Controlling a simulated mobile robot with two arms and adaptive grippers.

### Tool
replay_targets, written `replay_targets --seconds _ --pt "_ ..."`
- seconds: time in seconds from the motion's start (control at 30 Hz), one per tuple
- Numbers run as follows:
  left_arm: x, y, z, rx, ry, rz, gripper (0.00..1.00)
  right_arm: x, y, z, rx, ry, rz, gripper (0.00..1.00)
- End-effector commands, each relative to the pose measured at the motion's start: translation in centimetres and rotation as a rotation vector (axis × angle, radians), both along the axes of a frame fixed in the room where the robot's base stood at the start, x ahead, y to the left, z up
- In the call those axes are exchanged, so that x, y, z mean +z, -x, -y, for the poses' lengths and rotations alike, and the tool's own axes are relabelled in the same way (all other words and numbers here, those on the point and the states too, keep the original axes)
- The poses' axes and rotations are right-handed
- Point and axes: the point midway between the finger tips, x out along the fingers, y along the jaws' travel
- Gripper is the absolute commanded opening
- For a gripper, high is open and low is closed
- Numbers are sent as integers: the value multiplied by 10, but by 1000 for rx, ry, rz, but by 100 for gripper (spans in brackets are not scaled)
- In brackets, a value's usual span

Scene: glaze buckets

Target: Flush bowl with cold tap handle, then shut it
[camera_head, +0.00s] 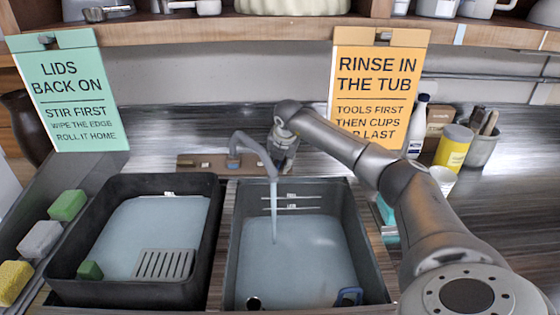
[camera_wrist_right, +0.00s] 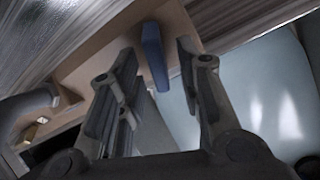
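A grey tap spout (camera_head: 248,143) arches over the right-hand basin (camera_head: 305,192), and a thin stream of water (camera_head: 274,212) falls from it into the basin. No separate bowl can be made out under the stream. My right gripper (camera_head: 284,158) is just right of the spout and hides the handle in the head view. In the right wrist view, the blue tap handle (camera_wrist_right: 154,55) stands between the two spread fingers of the right gripper (camera_wrist_right: 155,46), with a gap on each side. My left gripper is not in view.
A black tub (camera_head: 213,235) with a grate (camera_head: 164,264) stands left of the basin. Sponges (camera_head: 40,240) lie far left. Signs hang from the shelf (camera_head: 240,28). A yellow can (camera_head: 453,147) stands right.

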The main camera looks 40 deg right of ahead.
Motion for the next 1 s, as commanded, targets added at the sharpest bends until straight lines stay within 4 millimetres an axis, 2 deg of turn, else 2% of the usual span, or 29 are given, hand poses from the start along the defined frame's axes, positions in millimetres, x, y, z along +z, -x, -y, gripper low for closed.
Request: replay_targets --seconds 0.07,0.3,0.57,0.8,1.0 --pt "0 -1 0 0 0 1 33 0 0 0 0 0 0 30" --pt "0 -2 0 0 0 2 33 0 0 0 0 0 0 0" --pt "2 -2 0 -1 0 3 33 1 0 0 31 18 -15 0" --pt "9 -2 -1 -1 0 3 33 2 0 0 220 124 -104 0" --pt "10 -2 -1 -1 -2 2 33 1 1 1 313 177 -149 0"
